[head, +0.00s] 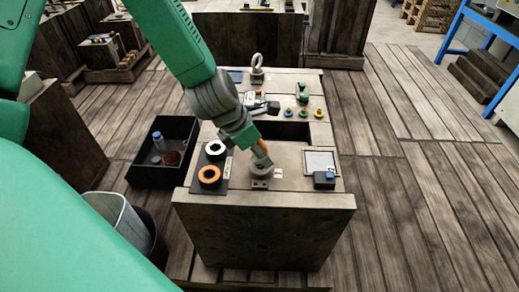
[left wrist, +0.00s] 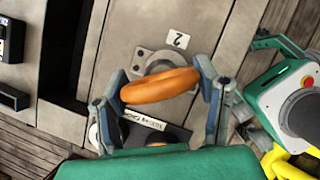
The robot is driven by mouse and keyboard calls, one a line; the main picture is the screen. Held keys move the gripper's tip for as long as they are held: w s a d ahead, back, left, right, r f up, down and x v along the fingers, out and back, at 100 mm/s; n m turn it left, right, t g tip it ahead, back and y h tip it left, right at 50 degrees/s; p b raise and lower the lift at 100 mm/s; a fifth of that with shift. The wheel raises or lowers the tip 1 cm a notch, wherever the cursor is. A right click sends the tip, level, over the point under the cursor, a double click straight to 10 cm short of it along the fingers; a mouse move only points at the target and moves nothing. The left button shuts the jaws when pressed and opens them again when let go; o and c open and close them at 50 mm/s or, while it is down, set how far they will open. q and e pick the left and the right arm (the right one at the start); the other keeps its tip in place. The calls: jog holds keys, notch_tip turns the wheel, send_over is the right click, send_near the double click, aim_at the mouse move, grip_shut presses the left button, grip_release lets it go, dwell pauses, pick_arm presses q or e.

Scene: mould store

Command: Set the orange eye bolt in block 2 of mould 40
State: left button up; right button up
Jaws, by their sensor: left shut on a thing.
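My left gripper (head: 262,152) is shut on the orange eye bolt (left wrist: 160,85). In the left wrist view, the eye lies between the two fingers (left wrist: 163,92); in the head view only a bit of orange (head: 264,146) shows beside the fingers. Below it is a round grey seat on a plate (head: 260,183), beside a label marked 2 (left wrist: 176,40). The eye overlaps this seat in the left wrist view. Its shank is hidden, so I cannot tell whether it is in the seat. The block sits on the grey mould top (head: 300,196).
A black mat (head: 224,184) left of the seat carries an orange-rimmed ring and a white-rimmed ring. A grey eye bolt (head: 257,70) stands at the far end. A black bin (head: 148,178) stands left.

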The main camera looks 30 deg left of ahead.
pick_arm(q)
jog(key=shift+d+f, duration=0.1)
jog(key=shift+f, duration=0.3)
jog(key=shift+w, duration=0.1)
dwell(0.3)
jog(key=o, duration=1.7)
jog(key=v, duration=1.2)
jog(key=shift+d, duration=0.1)
